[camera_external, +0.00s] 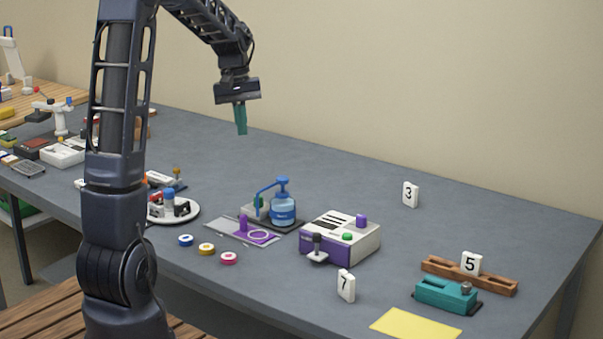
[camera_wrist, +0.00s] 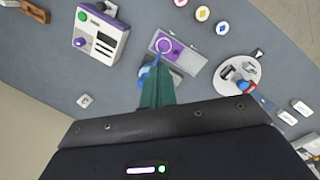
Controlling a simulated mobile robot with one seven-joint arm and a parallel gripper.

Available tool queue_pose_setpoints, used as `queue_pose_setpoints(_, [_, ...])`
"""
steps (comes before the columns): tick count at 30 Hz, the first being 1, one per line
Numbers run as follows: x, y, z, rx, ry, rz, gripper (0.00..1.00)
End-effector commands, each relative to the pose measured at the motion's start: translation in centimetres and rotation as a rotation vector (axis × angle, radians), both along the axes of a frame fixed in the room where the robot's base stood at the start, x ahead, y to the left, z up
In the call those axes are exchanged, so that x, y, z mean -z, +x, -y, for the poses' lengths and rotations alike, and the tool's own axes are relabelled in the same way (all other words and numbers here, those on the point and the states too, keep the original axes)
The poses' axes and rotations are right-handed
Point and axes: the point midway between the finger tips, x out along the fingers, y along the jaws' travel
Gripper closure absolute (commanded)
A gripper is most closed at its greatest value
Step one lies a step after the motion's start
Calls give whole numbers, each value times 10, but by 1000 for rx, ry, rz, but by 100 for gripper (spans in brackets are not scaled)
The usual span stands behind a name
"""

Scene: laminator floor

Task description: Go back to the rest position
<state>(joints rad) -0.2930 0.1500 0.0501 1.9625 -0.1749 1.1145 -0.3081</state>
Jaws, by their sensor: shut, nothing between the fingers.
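My gripper (camera_external: 241,120) hangs in the air above the back part of the grey table (camera_external: 420,240), pointing down, with its teal fingers together and nothing between them. In the wrist view the shut fingers (camera_wrist: 157,78) show at the middle, over part of the blue-topped pump device. No object touches the gripper.
The white and purple machine (camera_external: 340,240), blue pump bottle (camera_external: 283,208), purple-fitted plate (camera_external: 243,231) and round white stand (camera_external: 172,208) are on the table below. A teal block (camera_external: 445,295), brown rail (camera_external: 495,280) and yellow sheet (camera_external: 415,326) lie right. The back right is mostly clear.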

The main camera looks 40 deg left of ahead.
Motion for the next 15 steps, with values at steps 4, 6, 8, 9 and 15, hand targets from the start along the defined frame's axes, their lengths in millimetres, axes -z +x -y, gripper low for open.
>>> queue_pose_setpoints(4, [-26, -28, 26, 74, 28, 52, 100])
queue_pose_setpoints(6, [-36, -42, 38, 108, 41, 74, 100])
queue_pose_setpoints(8, [-43, -54, 47, 138, 52, 93, 100])
queue_pose_setpoints(9, [-48, -62, 53, 158, 60, 106, 100])
queue_pose_setpoints(15, [-67, -104, 81, 256, 98, 171, 100])
